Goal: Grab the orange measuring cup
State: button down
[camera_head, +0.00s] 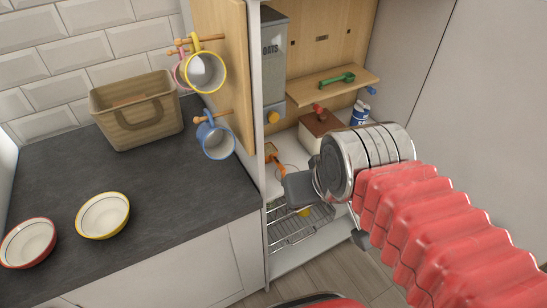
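A small orange item (271,152), which looks like the orange measuring cup, is inside the open cabinet near its left side wall. It is small in view and partly cut off by the cabinet's front edge. My gripper (299,189) is at the cabinet opening, in front of and to the right of the orange item in the picture. Its grey end appears apart from the item. The wrist hides part of the fingers, so I cannot tell whether they are open or shut.
A green scoop (337,79) lies on the wooden shelf (355,80). An oats dispenser (274,60) stands at the cabinet's left. A wire rack (290,228) is below my gripper. Mugs, including a blue one (217,140), hang on the open door. A basket (137,112) and bowls (103,215) are on the worktop.

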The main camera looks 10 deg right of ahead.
aim_at(271, 152)
jog(key=u, duration=0.85)
jog(key=k, duration=0.55)
jog(key=u, duration=0.65)
